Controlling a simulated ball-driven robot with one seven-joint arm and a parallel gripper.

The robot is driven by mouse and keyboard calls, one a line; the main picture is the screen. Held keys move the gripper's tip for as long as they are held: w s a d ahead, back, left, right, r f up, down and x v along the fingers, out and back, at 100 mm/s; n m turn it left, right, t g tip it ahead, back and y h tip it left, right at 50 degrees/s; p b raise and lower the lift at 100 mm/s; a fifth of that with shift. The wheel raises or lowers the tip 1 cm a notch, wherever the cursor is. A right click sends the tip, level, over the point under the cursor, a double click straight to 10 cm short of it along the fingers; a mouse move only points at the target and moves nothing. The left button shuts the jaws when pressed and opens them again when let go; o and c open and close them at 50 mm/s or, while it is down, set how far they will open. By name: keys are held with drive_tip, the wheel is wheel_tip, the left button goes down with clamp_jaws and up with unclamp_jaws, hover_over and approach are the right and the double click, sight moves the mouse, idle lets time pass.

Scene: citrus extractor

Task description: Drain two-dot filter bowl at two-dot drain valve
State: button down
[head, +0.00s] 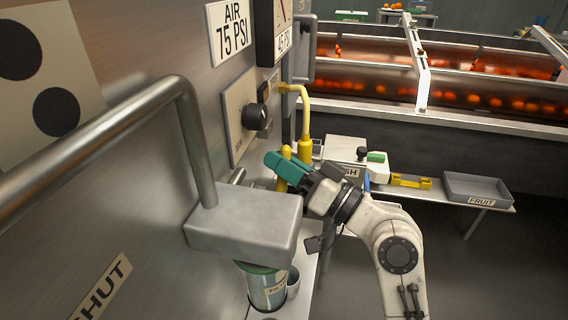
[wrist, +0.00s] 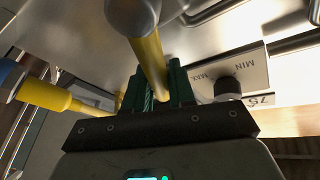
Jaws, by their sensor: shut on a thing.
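My gripper (head: 284,167) is in the middle of the head view, close to the steel wall. Its green fingers are shut on a yellow handle (head: 284,184). In the wrist view the gripper (wrist: 158,82) has the yellow handle (wrist: 149,58) between its fingers, and the handle runs up to a rounded metal end. A plate with two black dots (head: 84,72) is on the wall at upper left. A filter bowl (head: 267,287) with a green band and a label hangs under a grey block at lower middle. No dots can be made out on the bowl; its underside is hidden.
A bent steel pipe (head: 188,140) and the grey block (head: 245,226) jut out at left. A knob (head: 256,117) and a yellow hose (head: 304,105) are above my gripper. A grey cup (head: 293,283) stands beside the bowl. A fruit tray (head: 478,187) lies at right.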

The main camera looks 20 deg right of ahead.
drive_tip(key=c, duration=1)
unclamp_jaws()
drive_tip(key=shift+c, duration=0.2)
drive_tip(key=shift+f, duration=0.1)
drive_tip(key=v, duration=1.1)
drive_tip(key=s+a+f+g+h, duration=0.1)
drive_tip(key=s+f+g+h, duration=0.25)
drive_tip(key=f, duration=0.75)
drive_tip(key=s+f+g+h, duration=0.25)
drive_tip(key=f+g, duration=0.25)
drive_tip(key=f, duration=0.6)
drive_tip(key=s+d+f+m+g+h, duration=0.1)
drive_tip(key=s+d+f+g+h, duration=0.3)
drive_tip(key=s, duration=0.5)
drive_tip(key=s+d+f+g+h, duration=0.15)
drive_tip(key=s+f+g, duration=0.25)
drive_tip(key=s+f, duration=0.4)
wheel_tip(320, 180, up, 26)
drive_tip(key=p, duration=2.5)
drive_tip(key=shift+r, duration=0.2)
